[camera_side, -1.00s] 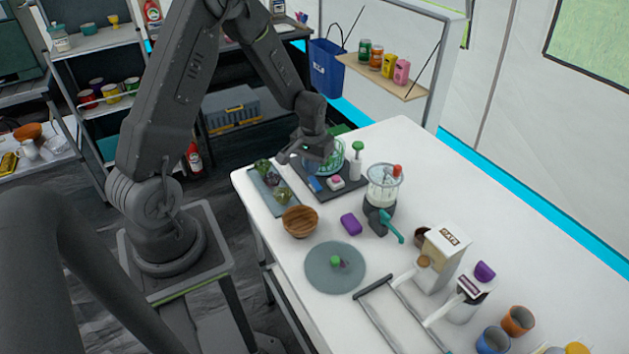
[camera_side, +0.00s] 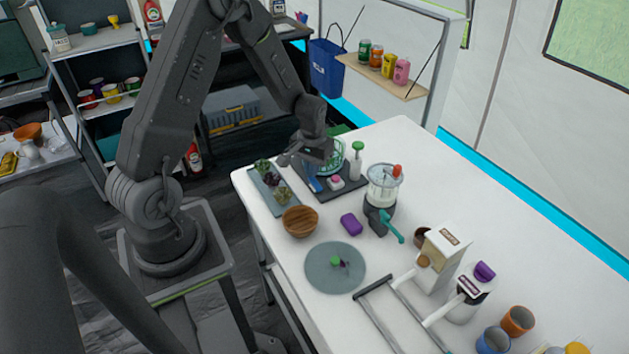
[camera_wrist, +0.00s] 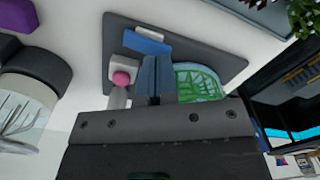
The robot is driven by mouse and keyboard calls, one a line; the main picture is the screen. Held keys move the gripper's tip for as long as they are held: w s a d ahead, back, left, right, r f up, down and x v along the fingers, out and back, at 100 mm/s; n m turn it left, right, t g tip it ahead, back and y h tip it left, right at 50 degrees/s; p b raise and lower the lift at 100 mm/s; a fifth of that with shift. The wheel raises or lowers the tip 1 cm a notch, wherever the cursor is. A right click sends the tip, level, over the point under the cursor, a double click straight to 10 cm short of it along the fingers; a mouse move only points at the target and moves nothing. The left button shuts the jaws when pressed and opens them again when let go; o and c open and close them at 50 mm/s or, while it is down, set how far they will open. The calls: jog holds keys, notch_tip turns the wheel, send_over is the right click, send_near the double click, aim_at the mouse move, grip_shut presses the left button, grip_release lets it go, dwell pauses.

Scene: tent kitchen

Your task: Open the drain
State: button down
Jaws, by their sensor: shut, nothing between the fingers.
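A dark mat (camera_side: 350,190) lies at the far end of the white table. On it are a clear bowl with a green basket (camera_side: 337,160), a white block with a pink knob (camera_side: 336,182) and a blue piece (camera_side: 315,184). In the wrist view I see the green basket (camera_wrist: 198,82), the pink knob (camera_wrist: 121,78) and the blue piece with a white edge (camera_wrist: 146,43). My gripper (camera_wrist: 155,75) is shut and empty, over the mat between knob and basket; it also shows in the side view (camera_side: 309,172). I cannot make out a drain; my gripper hides part of the bowl.
A green-topped pump bottle (camera_side: 356,160) stands right of the bowl. A tray of plants (camera_side: 268,190) is left of the mat. A wooden bowl (camera_side: 300,221), a purple block (camera_side: 351,223) and a blender-like jar (camera_side: 383,187) stand nearer.

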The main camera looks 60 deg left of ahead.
jog(key=shift+f, duration=0.95)
dwell(0.4)
jog(key=shift+r, duration=3.5)
jog(key=shift+r, duration=0.1)
jog(key=s+d+r+m+t, duration=0.2)
jog(key=d+r, duration=0.4)
jog(key=r, duration=0.3)
jog(key=s+d+r+m+t, duration=0.3)
jog(key=s+d+r+m, duration=0.1)
jog(key=s+d+r, duration=0.7)
jog(key=s+r, duration=0.1)
jog(key=s, duration=0.2)
jog(key=shift+s+d+r+t, duration=0.3)
jog(key=shift+s+r, duration=0.05)
